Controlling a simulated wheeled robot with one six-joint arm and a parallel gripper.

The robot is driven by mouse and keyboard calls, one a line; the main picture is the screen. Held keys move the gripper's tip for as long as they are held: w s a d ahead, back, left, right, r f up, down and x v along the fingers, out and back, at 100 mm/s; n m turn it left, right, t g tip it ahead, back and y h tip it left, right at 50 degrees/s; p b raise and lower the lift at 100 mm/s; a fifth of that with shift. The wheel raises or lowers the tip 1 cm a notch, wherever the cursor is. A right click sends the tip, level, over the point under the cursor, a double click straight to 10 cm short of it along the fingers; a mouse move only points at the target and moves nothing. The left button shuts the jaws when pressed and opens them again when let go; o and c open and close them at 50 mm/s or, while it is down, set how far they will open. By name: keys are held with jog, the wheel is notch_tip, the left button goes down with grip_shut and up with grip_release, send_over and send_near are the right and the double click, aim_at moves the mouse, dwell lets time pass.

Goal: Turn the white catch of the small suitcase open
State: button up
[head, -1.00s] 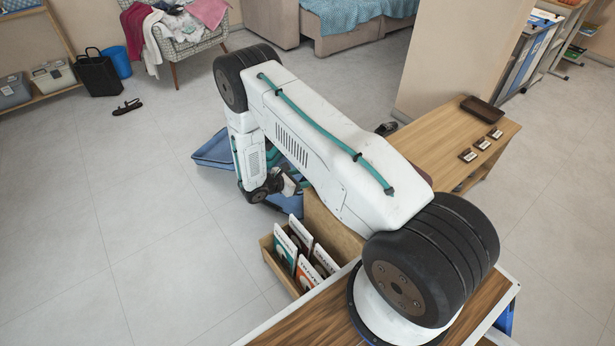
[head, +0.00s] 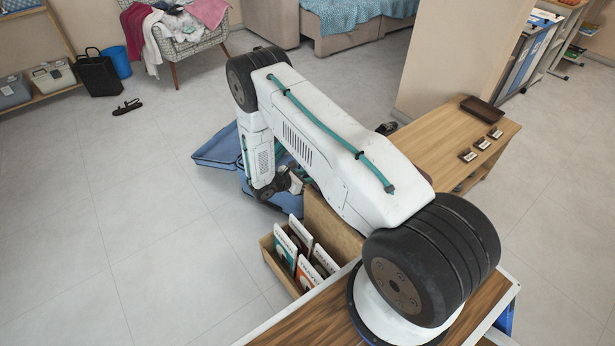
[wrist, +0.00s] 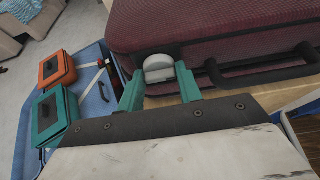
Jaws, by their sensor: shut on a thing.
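The small suitcase (wrist: 225,22) is dark red with a woven-looking surface and fills the top of the wrist view. Its white catch (wrist: 158,64) sits on a dark plate at the left part of its front. My gripper (wrist: 159,74) has its two teal fingers on either side of the catch and is shut on it. The suitcase's black handle (wrist: 262,77) is to the right of the fingers. In the head view my arm hides the catch and most of the suitcase.
A blue open case (head: 216,150) lies on the floor; in the wrist view it holds an orange box (wrist: 57,69) and a green box (wrist: 54,115). A wooden bin of record sleeves (head: 282,272) is near my base. A wooden bench (head: 435,135) stands at right.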

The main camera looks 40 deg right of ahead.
jog(key=shift+n, duration=0.3)
jog(key=n+g, duration=0.2)
jog(key=shift+w+n, duration=0.2)
jog(key=shift+n, duration=0.1)
jog(key=n+g+h, duration=0.1)
jog(key=n+g, duration=0.1)
jog(key=n, duration=0.1)
jog(key=shift+w+f, duration=0.1)
jog(key=shift+f, duration=0.05)
jog(key=n+g+h, duration=0.1)
jog(key=n, duration=0.2)
jog(key=shift+w+f+n+g, duration=0.1)
jog(key=shift+f+n+g, duration=0.05)
jog(key=shift+n+g, duration=0.2)
jog(key=shift+n+g+h, duration=0.35)
jog(key=shift+n+h, duration=0.35)
jog(key=shift+n, duration=0.95)
jog(key=o, duration=1)
jog(key=shift+f, duration=0.1)
jog(key=shift+a, duration=0.1)
jog(key=v, duration=0.7)
jog(key=shift+w+a, duration=0.2)
jog(key=shift+a, duration=0.1)
